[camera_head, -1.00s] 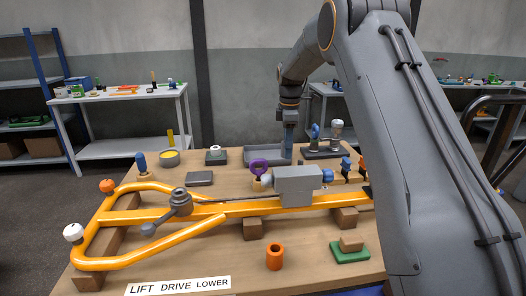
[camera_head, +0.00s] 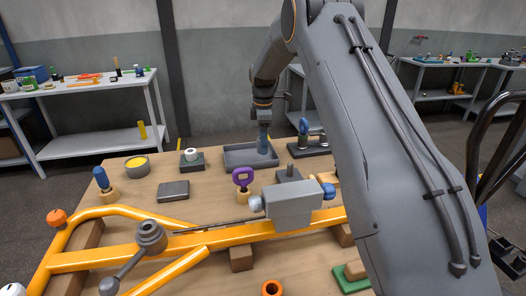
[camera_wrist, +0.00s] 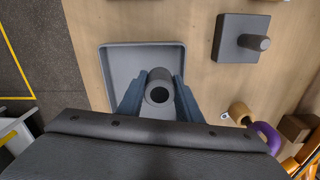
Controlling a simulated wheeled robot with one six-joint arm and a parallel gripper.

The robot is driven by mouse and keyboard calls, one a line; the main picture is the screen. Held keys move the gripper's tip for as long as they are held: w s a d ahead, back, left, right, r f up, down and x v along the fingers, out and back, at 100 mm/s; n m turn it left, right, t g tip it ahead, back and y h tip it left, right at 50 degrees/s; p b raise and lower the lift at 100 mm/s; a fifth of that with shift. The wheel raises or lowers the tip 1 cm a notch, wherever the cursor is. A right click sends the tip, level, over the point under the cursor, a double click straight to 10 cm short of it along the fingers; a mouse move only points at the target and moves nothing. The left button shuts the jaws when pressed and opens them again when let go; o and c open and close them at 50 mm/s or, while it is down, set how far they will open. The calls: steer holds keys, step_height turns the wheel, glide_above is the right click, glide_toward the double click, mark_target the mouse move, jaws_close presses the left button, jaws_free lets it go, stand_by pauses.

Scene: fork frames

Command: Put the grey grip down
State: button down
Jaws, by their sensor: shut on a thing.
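The grey grip (camera_wrist: 158,92) is a short grey tube with a dark hole in its end, seen in the wrist view. My gripper (camera_wrist: 150,95) has its two blue fingers shut on it from both sides. Both are over the shallow grey tray (camera_wrist: 108,65), inside its rim as seen from above. In the head view, my gripper (camera_head: 264,146) points down at the right part of the tray (camera_head: 232,163). I cannot make out the grip there, nor tell whether it touches the tray floor.
A grey block with a post (camera_wrist: 229,45) stands right of the tray. A purple-topped piece (camera_head: 243,178) and an orange frame with a grey box (camera_head: 292,205) lie nearer.

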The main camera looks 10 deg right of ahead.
steer(key=shift+f+p, duration=0.55)
steer(key=shift+f, duration=1.4)
steer(key=c, duration=1.5)
jaws_free()
steer(key=shift+f, duration=0.15)
steer(key=shift+c, duration=0.2)
step_height(320, 180, up, 12)
steer(key=b, duration=0.3)
steer(key=shift+r, duration=0.2)
